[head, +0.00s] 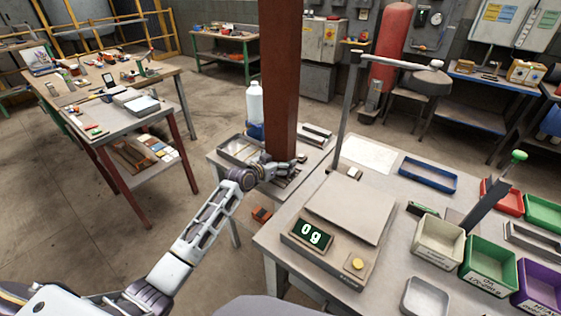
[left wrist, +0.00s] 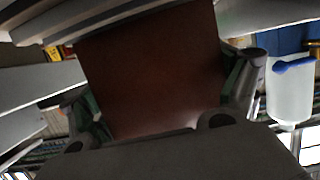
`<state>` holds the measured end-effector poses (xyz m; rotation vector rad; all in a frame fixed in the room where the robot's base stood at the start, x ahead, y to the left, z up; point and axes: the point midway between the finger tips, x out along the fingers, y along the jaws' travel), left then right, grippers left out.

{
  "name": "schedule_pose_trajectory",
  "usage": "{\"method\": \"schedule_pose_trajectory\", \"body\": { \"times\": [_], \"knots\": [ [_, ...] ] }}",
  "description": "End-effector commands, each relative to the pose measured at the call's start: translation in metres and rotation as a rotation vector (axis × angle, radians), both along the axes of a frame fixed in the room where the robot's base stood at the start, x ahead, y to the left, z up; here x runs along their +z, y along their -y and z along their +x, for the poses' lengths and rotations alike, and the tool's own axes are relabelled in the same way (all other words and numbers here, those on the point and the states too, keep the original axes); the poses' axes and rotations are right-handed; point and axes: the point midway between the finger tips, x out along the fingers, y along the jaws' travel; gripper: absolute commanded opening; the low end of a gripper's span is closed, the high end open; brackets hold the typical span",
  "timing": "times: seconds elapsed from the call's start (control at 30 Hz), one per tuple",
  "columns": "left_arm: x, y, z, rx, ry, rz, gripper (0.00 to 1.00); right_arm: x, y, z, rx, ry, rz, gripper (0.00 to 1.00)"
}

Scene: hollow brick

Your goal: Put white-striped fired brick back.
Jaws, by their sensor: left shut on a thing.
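A tall reddish-brown block (head: 280,85) stands upright in the head view and runs out of the top of the picture. Its visible faces are plain; I see no white stripes, so I cannot confirm it is the white-striped fired brick. My left gripper (head: 278,168) is at its lower end, over the small table. In the left wrist view the reddish-brown block (left wrist: 150,75) fills the space between the fingers of my left gripper (left wrist: 165,100), which is shut on it. Whether its lower end touches the table is hidden. My right gripper is not in view.
A white bottle (head: 255,103) stands behind the block, beside a metal tray (head: 238,149). A metal post (head: 347,105) rises nearby.

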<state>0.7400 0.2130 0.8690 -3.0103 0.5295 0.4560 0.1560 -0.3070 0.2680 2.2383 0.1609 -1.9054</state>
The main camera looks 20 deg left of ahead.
Motion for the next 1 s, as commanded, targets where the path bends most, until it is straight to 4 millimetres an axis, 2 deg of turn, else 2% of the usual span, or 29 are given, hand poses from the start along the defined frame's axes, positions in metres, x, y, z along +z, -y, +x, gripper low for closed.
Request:
{"method": "schedule_pose_trajectory", "body": {
  "times": [0.1,0.13,0.2,0.73,1.0],
  "knots": [
    [-0.001,0.000,0.000,0.000,0.002,0.000,0.51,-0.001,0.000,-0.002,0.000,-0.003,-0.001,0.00],
    [-0.003,0.000,0.000,0.000,0.000,0.000,0.90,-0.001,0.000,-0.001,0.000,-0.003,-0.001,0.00],
    [-0.002,0.000,0.000,0.000,0.000,0.000,0.99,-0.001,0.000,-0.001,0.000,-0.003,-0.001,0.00],
    [0.001,0.000,0.000,0.000,0.000,0.000,1.00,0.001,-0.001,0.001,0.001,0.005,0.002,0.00],
    [0.005,-0.006,-0.014,0.001,0.000,0.001,1.00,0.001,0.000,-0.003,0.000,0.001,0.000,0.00]
  ]
}}
